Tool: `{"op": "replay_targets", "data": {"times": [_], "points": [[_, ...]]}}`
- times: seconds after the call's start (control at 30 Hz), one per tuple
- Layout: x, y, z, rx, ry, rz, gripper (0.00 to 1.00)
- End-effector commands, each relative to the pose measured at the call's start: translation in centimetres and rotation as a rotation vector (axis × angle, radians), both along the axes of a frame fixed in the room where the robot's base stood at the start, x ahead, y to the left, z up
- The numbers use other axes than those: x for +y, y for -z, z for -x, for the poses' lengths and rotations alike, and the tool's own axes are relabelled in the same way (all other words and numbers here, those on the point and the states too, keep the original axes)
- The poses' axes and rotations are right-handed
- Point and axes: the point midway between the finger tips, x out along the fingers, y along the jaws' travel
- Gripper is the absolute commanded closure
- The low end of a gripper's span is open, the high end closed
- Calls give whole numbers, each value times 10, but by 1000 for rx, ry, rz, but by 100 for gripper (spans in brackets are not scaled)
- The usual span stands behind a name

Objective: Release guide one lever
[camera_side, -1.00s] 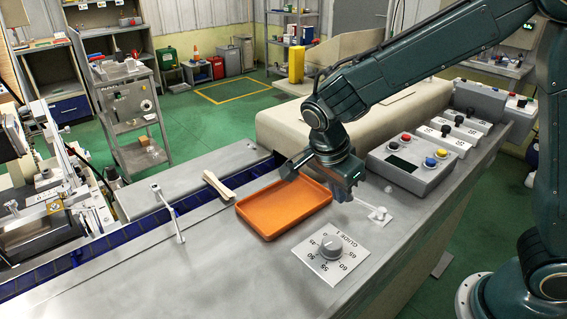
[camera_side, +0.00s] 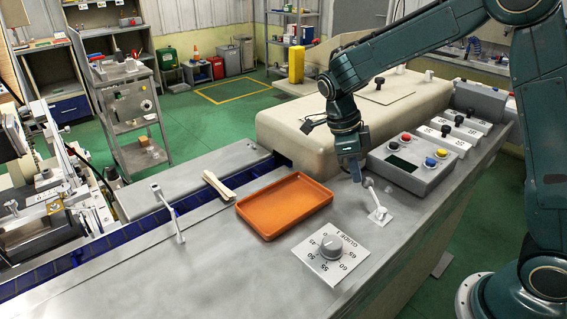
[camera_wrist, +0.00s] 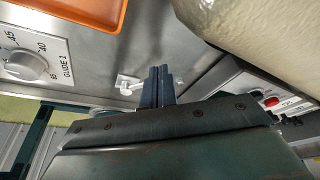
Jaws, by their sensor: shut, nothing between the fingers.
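The guide one lever (camera_side: 377,198) is a thin white rod with a round knob, on a small white plate to the right of the guide 1 dial. It stands tilted up from its plate, knob near my fingers. My gripper (camera_side: 356,179) is shut and empty, pointing down just left of the knob. I cannot tell whether they touch. In the wrist view the shut fingers (camera_wrist: 158,78) are beside the lever's pale plate and rod (camera_wrist: 128,84), partly covering it. The guide 1 dial (camera_side: 331,248) is a grey knob on a white marked plate; it also shows in the wrist view (camera_wrist: 22,64).
An orange tray (camera_side: 243,212) lies left of the lever. A control box with coloured buttons (camera_side: 408,176) stands close on the right. A beige machine cover (camera_side: 300,125) is behind. Wooden sticks (camera_side: 218,187) lie by the blue conveyor.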

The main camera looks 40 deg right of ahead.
Motion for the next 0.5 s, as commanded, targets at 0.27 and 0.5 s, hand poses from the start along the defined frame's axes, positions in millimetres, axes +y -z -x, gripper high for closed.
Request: {"op": "replay_targets", "data": {"times": [0.27, 0.5], "points": [[-1, 0, 0, -1, -3, 0, 100], [2, 0, 5, -1, -5, 0, 100]]}}
